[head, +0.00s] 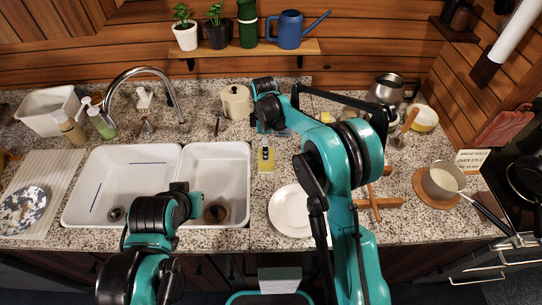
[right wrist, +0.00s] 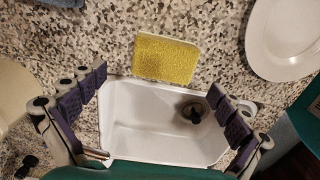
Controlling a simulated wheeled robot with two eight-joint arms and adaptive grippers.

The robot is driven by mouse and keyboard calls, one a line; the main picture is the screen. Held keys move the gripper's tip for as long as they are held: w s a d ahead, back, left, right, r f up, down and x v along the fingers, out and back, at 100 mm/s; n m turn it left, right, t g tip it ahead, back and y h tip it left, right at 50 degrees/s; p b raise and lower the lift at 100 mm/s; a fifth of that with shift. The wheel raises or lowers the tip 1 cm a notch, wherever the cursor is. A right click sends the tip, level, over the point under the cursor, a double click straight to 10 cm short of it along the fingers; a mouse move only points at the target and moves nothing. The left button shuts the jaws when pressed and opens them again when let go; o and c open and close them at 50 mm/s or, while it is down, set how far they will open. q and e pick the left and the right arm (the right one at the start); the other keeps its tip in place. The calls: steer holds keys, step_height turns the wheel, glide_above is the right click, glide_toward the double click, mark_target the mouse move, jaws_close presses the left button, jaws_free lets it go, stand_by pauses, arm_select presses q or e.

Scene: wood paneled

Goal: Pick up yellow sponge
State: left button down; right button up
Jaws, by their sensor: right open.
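The yellow sponge (right wrist: 166,59) lies flat on the speckled counter beside the sink in the right wrist view. In the head view the sponge (head: 266,164) is just right of the right-hand basin, partly covered by a dark part that I cannot make out. My right gripper (right wrist: 158,80) is open and empty, its two fingers wide apart. The sponge appears between and beyond the fingertips, with no finger touching it in the wrist view. My left arm (head: 155,215) is bent in front of the sink; I cannot make out its gripper.
The white double sink (head: 174,147) is left of the sponge. A white plate (head: 291,211) lies to the sponge's lower right. A blue item (right wrist: 62,2) shows at the wrist view's top edge. A cream canister (head: 235,101) stands behind the sink. A saucepan (head: 443,180) is farther right.

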steer(key=f, duration=0.4)
steer(key=f+b, duration=0.1)
steer(key=f, duration=0.1)
steer(key=shift+s+d+f, duration=0.1)
steer(key=shift+s+f, duration=0.2)
steer(key=shift+f, duration=0.1)
steer(key=shift+c, duration=0.3)
steer(key=c, duration=0.9)
steer(key=shift+r, duration=0.1)
